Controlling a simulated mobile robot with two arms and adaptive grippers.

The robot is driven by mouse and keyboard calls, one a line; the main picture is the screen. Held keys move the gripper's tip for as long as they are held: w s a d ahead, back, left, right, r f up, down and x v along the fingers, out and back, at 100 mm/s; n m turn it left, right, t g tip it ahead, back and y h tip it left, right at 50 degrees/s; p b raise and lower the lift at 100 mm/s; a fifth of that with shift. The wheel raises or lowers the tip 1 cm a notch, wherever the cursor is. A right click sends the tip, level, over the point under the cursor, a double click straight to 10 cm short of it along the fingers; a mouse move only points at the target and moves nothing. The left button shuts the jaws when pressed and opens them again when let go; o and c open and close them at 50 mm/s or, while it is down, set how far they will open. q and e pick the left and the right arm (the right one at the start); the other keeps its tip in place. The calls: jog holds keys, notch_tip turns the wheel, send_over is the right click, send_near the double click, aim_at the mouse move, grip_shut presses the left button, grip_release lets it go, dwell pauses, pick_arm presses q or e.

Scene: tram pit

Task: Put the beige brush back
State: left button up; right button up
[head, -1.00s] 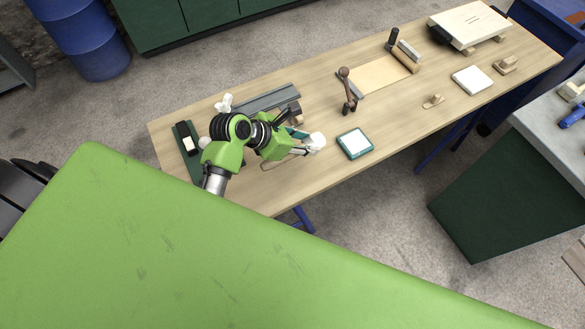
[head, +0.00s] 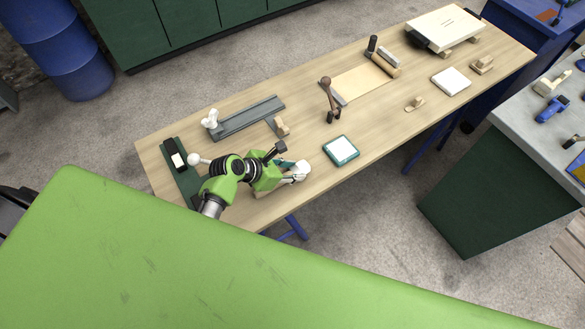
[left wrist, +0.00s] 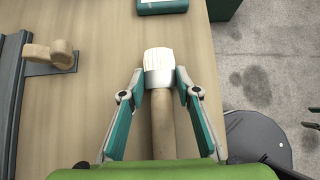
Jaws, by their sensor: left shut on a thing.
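My left gripper (head: 292,173) is above the near side of the wooden table (head: 240,165). In the left wrist view, its teal fingers (left wrist: 159,88) are shut on the beige brush (left wrist: 160,70). They press on it from both sides near the pale band below the bristles. The brush's whitish bristles point away from the gripper and its thick beige handle runs back toward the palm. In the head view the bristle end (head: 302,168) shows just past the fingers, and the arm hides most of the handle. My right gripper is not clearly in view.
A teal-edged box with a white top (head: 341,150) lies right of the gripper. Behind are a grey rail (head: 250,118) and a small wooden piece (head: 282,127). A dark green tray (head: 192,190) with a black-and-white item is at the left end. Bare table lies around the gripper.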

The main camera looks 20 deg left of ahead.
pick_arm(q)
jog(key=o, duration=1.1)
jog(key=shift+f, duration=0.1)
jog(key=shift+f+b, duration=0.2)
jog(key=shift+b, duration=0.25)
jog(key=shift+f+b, duration=0.15)
jog(key=shift+b, duration=0.35)
jog(key=b+v, duration=0.1)
jog(key=v, duration=1.3)
jog(key=shift+a, duration=0.1)
